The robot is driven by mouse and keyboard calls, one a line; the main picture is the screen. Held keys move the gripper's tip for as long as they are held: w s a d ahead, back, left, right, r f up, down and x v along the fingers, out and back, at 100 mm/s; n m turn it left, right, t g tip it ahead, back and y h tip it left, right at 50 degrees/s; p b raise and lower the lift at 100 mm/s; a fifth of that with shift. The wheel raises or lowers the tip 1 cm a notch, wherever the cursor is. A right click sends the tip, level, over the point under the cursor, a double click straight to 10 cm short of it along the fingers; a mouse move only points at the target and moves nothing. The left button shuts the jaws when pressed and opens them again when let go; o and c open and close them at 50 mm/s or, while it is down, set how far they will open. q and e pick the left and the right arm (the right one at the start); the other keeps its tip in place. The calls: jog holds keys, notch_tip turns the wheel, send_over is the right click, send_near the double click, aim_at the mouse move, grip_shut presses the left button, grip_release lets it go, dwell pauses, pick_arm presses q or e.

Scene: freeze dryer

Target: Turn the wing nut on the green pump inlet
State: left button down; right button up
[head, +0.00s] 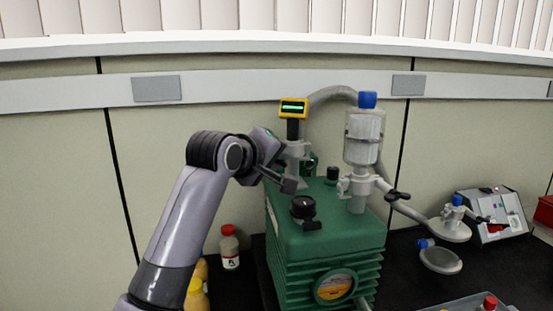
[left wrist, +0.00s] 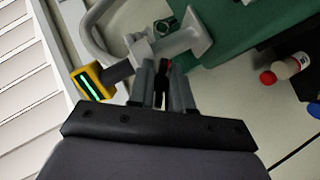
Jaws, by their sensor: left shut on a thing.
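The green pump (head: 325,238) stands on the dark bench, and its green top also shows in the left wrist view (left wrist: 230,28). Its metal inlet fitting (head: 297,150) rises at the back left of the top, carrying a yellow gauge (head: 294,108) with a lit green display. My left gripper (head: 288,182) is beside this fitting. In the left wrist view its fingers (left wrist: 161,75) are closed around a small dark part beside the inlet, which looks like the wing nut (left wrist: 161,88). The fingers hide much of it. My right gripper is not in view.
A clear trap with a blue cap (head: 367,130) stands on the pump's right side, with a pipe and black clamp (head: 398,195). A grey hose (head: 335,93) arches behind. A red-capped bottle (head: 229,248) stands left of the pump. A white device (head: 492,215) is at right.

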pick_arm(q)
jog(key=c, duration=1.1)
grip_release()
jog(key=shift+o, duration=0.2)
jog(key=shift+s, duration=0.1)
jog(key=b+v, duration=0.1)
jog(key=v, duration=0.6)
jog(key=shift+b, duration=0.35)
jog(key=shift+o, duration=0.2)
